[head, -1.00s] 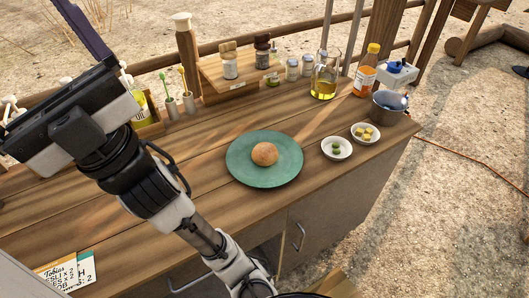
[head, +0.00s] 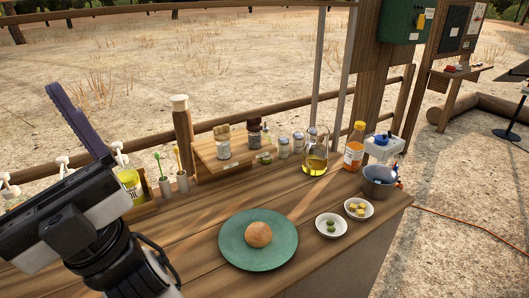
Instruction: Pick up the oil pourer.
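A clear glass jug with yellow oil (head: 316,163), which looks like the oil pourer, stands upright near the back right of the wooden counter. An amber bottle stands to its right. My gripper (head: 80,122) is at the far left, raised in front of the counter and well away from the jug. One long dark finger shows, set at the outer end of the gripper body, so it looks open. The other finger is out of the frame. Nothing shows held.
The amber bottle (head: 354,146), small jars (head: 284,148) and a wooden riser (head: 225,161) stand close around the jug. A green plate with a bun (head: 232,254), small white bowls (head: 331,225) and a metal pot (head: 379,181) are nearer. A yellow bottle (head: 131,186) is in a left caddy.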

